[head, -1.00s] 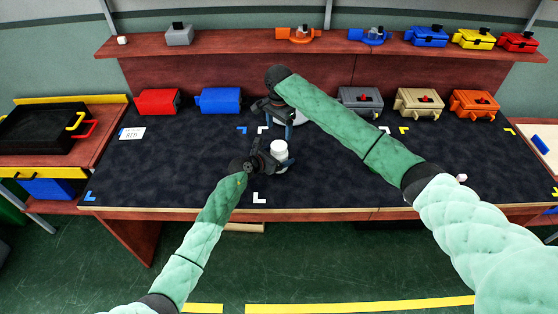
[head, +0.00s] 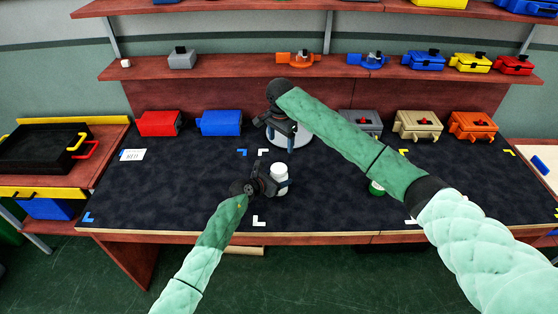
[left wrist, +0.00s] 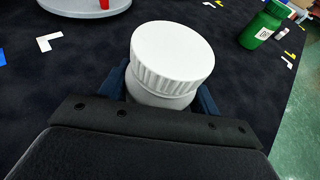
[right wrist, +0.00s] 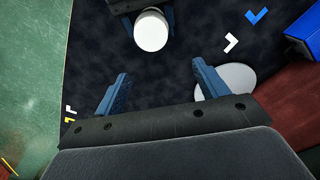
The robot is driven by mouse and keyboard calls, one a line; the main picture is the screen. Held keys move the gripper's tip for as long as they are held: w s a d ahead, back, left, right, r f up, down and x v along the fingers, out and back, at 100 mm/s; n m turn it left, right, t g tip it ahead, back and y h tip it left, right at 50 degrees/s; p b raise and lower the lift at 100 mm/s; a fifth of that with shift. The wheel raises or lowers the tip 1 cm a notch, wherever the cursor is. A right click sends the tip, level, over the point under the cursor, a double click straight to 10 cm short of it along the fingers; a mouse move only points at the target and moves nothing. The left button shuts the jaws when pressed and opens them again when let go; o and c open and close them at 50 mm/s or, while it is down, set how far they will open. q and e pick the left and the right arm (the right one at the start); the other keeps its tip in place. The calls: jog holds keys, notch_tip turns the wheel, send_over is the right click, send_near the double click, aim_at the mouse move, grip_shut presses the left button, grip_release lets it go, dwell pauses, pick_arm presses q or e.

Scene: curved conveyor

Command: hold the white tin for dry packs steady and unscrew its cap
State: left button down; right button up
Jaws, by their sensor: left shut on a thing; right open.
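The white tin (head: 279,184) stands upright on the dark mat near the front middle of the table. Its ribbed white cap (left wrist: 172,50) sits on top in the left wrist view. My left gripper (head: 272,186) is shut around the tin's body below the cap, coming from the left. The fingers also show on both sides of the tin in the left wrist view. My right gripper (head: 280,138) is open and empty, behind and above the tin in the head view. In the right wrist view its fingers (right wrist: 158,88) are apart, and the cap (right wrist: 151,31) lies beyond them.
A round pale stand (head: 300,139) is behind the tin, partly hidden by my right arm; a red thing (left wrist: 104,3) sits on it. A green bottle (left wrist: 262,25) stands to the right. Red (head: 158,123) and blue (head: 221,122) boxes line the back left. The mat's left side is mostly clear.

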notch_tip(320, 180, up, 2)
jog(key=w+d+r, duration=0.1)
jog(key=w, duration=0.1)
jog(key=n, duration=0.6)
send_over(279, 168)
jog(key=d, duration=0.1)
jog(key=shift+g+h, duration=0.3)
notch_tip(279, 168, down, 6)
jog(key=shift+f, duration=0.1)
jog(key=shift+a+n, duration=0.45)
jog(key=shift+n, duration=0.45)
jog(key=shift+a+n+y, duration=0.1)
jog(key=shift+n+y, duration=0.3)
jog(key=shift+n, duration=0.1)
jog(key=shift+f, duration=3.95)
jog(key=c, duration=1)
